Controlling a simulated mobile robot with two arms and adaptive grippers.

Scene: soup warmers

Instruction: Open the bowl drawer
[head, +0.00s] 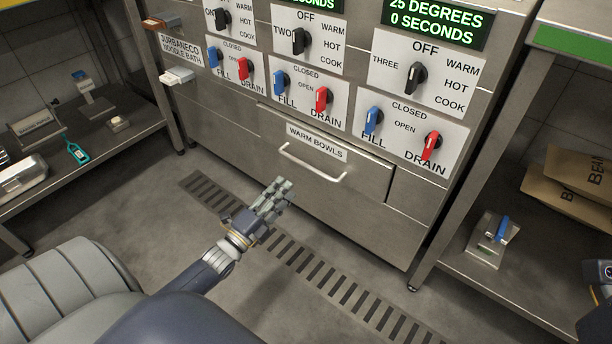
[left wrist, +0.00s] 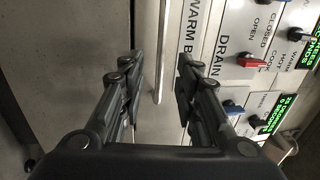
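The bowl drawer (head: 275,128) is a steel front labelled "WARM BOWLS" below the knobs of the soup warmer. It looks shut, flush with the cabinet. Its pale bar handle (head: 312,172) runs across the front below the label. My left gripper (head: 284,187) is in front of the drawer, a little below and left of the handle, and apart from it. In the left wrist view my left gripper (left wrist: 160,70) is open and empty, with the handle (left wrist: 161,50) showing beyond the gap between its fingers. Only a dark piece of my right arm shows at the head view's right edge.
The soup warmer's control panels (head: 425,75) with black, blue and red knobs are above the drawer. A floor grate (head: 300,255) runs below. Steel shelves stand left (head: 120,135) and right (head: 530,275), with a blue-handled item (head: 495,238) on the right one. The floor before the drawer is clear.

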